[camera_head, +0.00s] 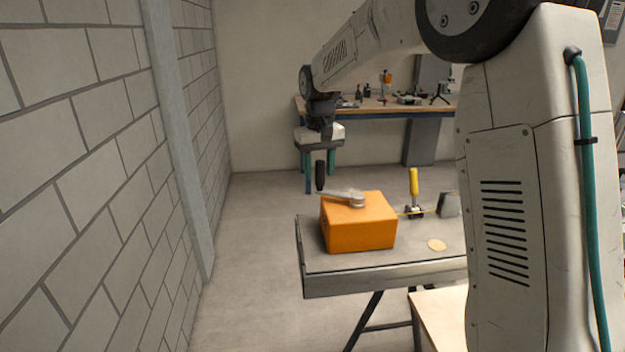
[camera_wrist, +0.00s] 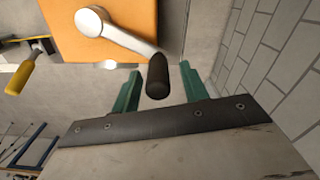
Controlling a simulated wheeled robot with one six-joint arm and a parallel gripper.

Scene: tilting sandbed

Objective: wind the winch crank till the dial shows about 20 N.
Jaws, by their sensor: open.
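The orange winch box (camera_head: 358,228) stands on the left part of a grey table. Its pale metal crank arm (camera_head: 340,194) sits on top and points left in the head view, with an upright black handle (camera_head: 320,176) at its end. My gripper (camera_head: 319,168) is above the crank's outer end, pointing down. In the wrist view, the black handle (camera_wrist: 157,77) shows between the two open green fingers (camera_wrist: 160,69), with gaps on both sides. I cannot tell whether the fingertips reach fully down around it. No readable dial shows in either view.
A block wall (camera_head: 100,150) runs along the left. A workbench (camera_head: 375,105) with small items stands behind. Floor between wall and table is clear.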

